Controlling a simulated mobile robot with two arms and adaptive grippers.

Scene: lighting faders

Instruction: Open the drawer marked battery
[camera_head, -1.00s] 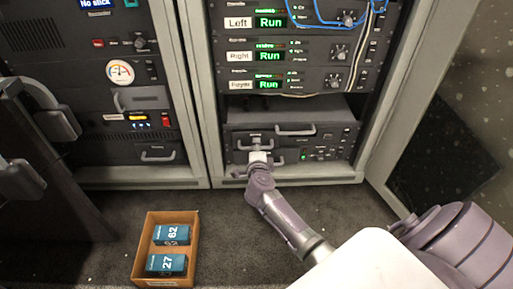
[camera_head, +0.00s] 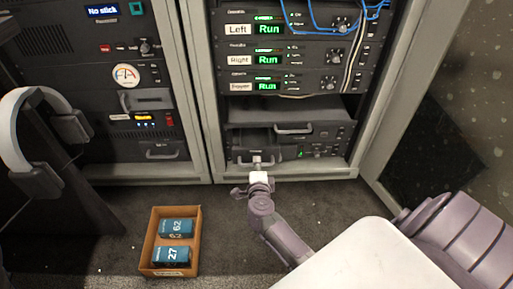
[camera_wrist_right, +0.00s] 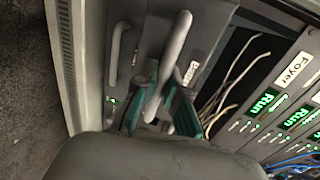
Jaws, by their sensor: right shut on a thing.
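In the right wrist view the two teal fingers of my right gripper (camera_wrist_right: 160,103) close around a grey bar handle (camera_wrist_right: 153,97). A white label (camera_wrist_right: 188,73), partly hidden and starting like "Batt", shows beside them. The gripper covers part of the handle. My left gripper is out of view.
A cardboard box (camera_head: 149,240) with two blue boxes stands on the floor at left. Grey headphones (camera_head: 38,150) hang at far left. The rack's open door (camera_head: 395,115) is at right.

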